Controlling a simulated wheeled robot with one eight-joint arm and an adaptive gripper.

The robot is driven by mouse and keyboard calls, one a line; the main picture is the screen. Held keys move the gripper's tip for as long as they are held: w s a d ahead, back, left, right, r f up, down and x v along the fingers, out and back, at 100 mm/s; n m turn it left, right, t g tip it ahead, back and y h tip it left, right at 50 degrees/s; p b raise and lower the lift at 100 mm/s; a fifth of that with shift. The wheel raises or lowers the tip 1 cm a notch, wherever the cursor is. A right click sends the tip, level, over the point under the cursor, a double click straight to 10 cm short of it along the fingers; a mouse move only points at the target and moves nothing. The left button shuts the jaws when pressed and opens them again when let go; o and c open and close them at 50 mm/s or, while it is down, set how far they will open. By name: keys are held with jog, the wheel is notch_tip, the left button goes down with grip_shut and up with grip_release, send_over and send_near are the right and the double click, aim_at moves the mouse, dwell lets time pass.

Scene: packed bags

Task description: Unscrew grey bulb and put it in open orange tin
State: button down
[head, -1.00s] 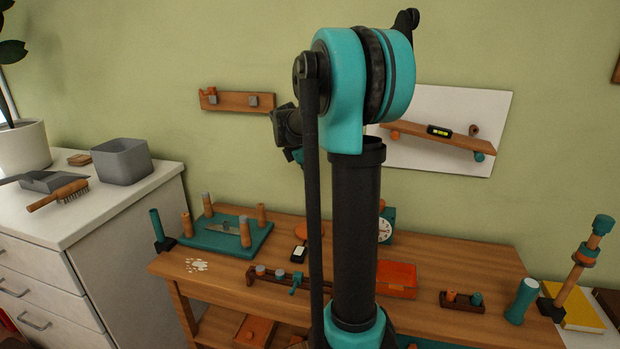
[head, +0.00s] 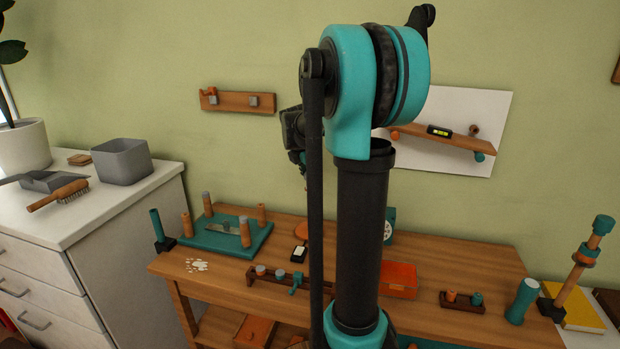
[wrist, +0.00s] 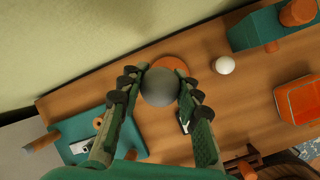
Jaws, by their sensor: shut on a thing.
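The grey bulb (wrist: 160,87) is a round ball between the fingertips of my gripper (wrist: 158,88) in the wrist view. The green fingers are shut on it, and it hangs above the bench. In the head view my gripper (head: 301,160) is partly hidden behind my arm, and I cannot make out the bulb there. The orange tin (head: 398,292) stands on the bench, right of my arm. It also shows at the right edge of the wrist view (wrist: 279,100), with its top seeming open. An orange disc (wrist: 172,66) lies beyond the bulb.
A white ball (wrist: 224,65) lies on the bench beside a teal scale (wrist: 255,30). A teal board with pegs (head: 222,240) is at the left. A wooden rack (head: 262,279) stands in front and a small peg block (head: 462,302) right of the tin.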

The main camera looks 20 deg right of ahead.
jog(key=shift+n+t+y, duration=0.3)
jog(key=shift+n+y, duration=0.1)
jog(key=shift+n, duration=1.3)
jog(key=shift+y, duration=0.3)
jog(key=shift+n+t+y, duration=0.4)
jog(key=shift+n+y, duration=0.3)
jog(key=shift+n, duration=1.1)
jog(key=c, duration=1.3)
grip_release()
jog(key=shift+a+m, duration=0.1)
jog(key=shift+m, duration=0.2)
